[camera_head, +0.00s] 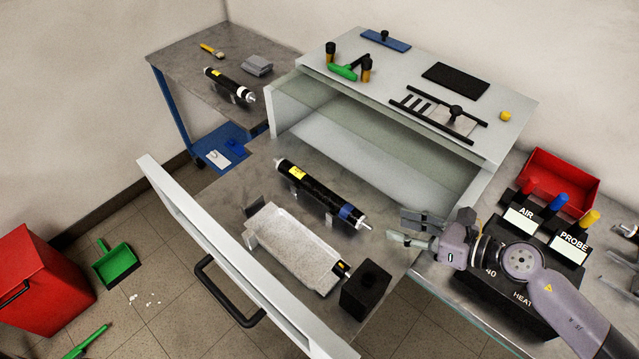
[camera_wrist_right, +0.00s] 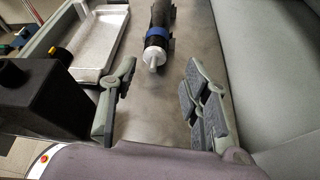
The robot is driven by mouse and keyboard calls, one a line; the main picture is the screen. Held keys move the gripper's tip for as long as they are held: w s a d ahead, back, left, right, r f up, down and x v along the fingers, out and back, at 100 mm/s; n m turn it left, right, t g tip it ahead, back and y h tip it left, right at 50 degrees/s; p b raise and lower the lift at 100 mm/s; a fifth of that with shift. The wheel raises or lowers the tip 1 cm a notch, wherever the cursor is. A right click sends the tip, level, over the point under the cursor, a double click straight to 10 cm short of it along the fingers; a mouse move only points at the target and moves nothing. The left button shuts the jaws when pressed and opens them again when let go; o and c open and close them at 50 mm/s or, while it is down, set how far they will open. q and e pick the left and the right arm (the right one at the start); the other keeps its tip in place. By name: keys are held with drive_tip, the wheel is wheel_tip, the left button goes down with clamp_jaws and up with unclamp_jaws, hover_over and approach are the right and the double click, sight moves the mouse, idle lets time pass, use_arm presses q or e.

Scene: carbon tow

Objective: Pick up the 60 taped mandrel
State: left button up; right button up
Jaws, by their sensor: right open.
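A black mandrel (camera_head: 320,193) with a yellow label, a blue tape band near its right end and metal end pins lies on supports in the open drawer. In the right wrist view its blue-banded end (camera_wrist_right: 159,33) and pale pin point toward me. A second black mandrel (camera_head: 229,84) with a yellow label and a white band lies on the cart at the back left. I cannot read a number on either. My right gripper (camera_head: 403,229) is open and empty, just right of the blue-banded end, apart from it; its fingers (camera_wrist_right: 160,66) show either side. My left gripper is not in view.
A black control box (camera_head: 505,262) and a red bin (camera_head: 560,180) stand at right.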

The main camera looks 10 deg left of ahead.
drive_tip(key=p, duration=0.2)
approach(353, 215)
drive_tip(key=shift+w+a+f, duration=0.35)
drive_tip(key=shift+w+a, duration=0.1)
drive_tip(key=shift+w, duration=0.15)
drive_tip(key=shift+w+a+f, duration=0.35)
drive_tip(key=shift+w+a, duration=0.1)
drive_tip(key=shift+w, duration=0.15)
drive_tip(key=x, duration=0.2)
drive_tip(key=shift+w+a+f, duration=0.15)
drive_tip(key=shift+w+f, duration=0.05)
drive_tip(key=shift+f, duration=0.1)
drive_tip(key=shift+a, duration=0.15)
drive_tip(key=shift+w+a+f, duration=0.15)
drive_tip(key=shift+a+f, duration=0.1)
drive_tip(key=shift+a, duration=0.1)
drive_tip(key=p+x, duration=0.1)
drive_tip(key=x, duration=0.2)
drive_tip(key=shift+a+f, duration=0.15)
drive_tip(key=shift+f, duration=0.2)
drive_tip(key=shift+w+a+f, duration=0.1)
drive_tip(key=shift+a+f, duration=0.1)
drive_tip(key=shift+a, duration=0.1)
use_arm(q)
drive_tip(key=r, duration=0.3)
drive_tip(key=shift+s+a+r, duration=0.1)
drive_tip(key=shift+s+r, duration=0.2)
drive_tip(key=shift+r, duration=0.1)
